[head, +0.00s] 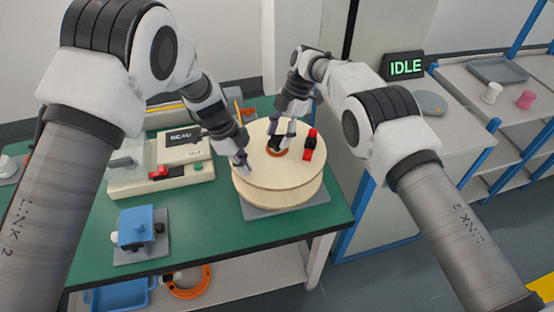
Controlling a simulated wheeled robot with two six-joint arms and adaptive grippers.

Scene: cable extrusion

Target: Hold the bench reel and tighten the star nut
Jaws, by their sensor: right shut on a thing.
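The bench reel (272,178) is a pale wooden spool lying flat on a grey base plate (302,208) on the green bench. The dark star nut (275,144) sits at the centre of its top, inside an orange-brown ring, partly hidden by my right gripper. My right gripper (281,140) comes down from above and is shut on the star nut. My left gripper (241,161) is at the left part of the reel's upper disc, pointing down; I cannot tell whether its fingers are closed on the disc's edge.
A red and black piece (310,144) stands on the reel's top, right of the nut. A beige machine (158,164) is left of the reel. A blue block fixture (141,229) is at front left. A screen reading IDLE (404,66) is behind right.

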